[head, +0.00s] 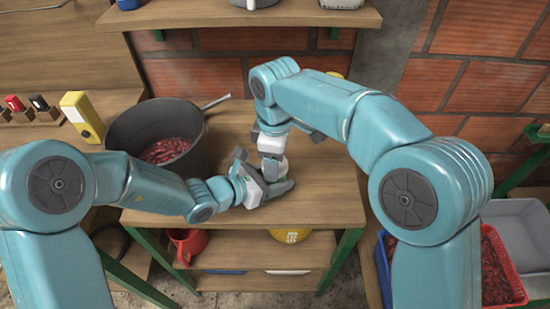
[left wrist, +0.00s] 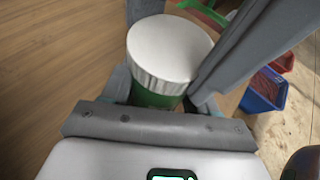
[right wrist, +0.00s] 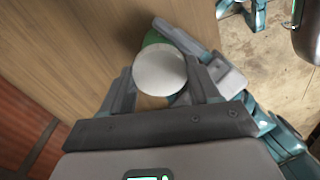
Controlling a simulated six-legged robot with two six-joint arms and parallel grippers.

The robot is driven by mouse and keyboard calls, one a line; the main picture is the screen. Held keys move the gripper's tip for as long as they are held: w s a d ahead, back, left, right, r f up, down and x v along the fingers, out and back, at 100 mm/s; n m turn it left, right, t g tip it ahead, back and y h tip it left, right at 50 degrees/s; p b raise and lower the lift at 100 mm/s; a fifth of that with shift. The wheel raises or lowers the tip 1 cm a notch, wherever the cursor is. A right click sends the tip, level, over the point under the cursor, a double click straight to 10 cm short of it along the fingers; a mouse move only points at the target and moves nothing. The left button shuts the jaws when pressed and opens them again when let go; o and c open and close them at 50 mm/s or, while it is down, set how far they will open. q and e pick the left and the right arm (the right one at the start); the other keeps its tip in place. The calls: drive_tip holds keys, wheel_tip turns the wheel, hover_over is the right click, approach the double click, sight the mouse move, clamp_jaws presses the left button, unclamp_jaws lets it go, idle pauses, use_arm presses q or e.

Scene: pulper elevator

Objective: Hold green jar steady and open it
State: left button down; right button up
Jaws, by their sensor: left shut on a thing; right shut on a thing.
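The green jar (head: 282,170) stands above the wooden table top, mostly hidden in the head view by my grippers. In the left wrist view its green body (left wrist: 155,98) shows under a round white lid (left wrist: 170,46), between the fingers. My left gripper (head: 268,176) comes in from the left and is shut on the jar body. My right gripper (head: 272,156) reaches down from above and is shut around the white lid (right wrist: 160,68), which sits between its fingers in the right wrist view. A green part of the jar (right wrist: 153,38) shows behind the lid. I cannot tell whether the lid is loose.
A dark pot (head: 155,125) with red contents stands left on the table (head: 330,190), near a yellow box (head: 82,117). A red jug (head: 187,243) and a yellow container (head: 290,236) are on the lower shelf. Crates (head: 505,262) stand at the right. The right front table top is clear.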

use_arm(q)
drive_tip(key=shift+w+a, duration=0.1)
drive_tip(key=shift+a, duration=0.05)
use_arm(e)
drive_tip(key=n, duration=0.5)
drive_tip(key=shift+d, duration=0.1)
drive_tip(key=n, duration=0.5)
drive_tip(key=shift+n, duration=0.4)
drive_tip(key=n, duration=0.8)
drive_tip(key=shift+r, duration=0.1)
drive_tip(key=shift+r, duration=1.05)
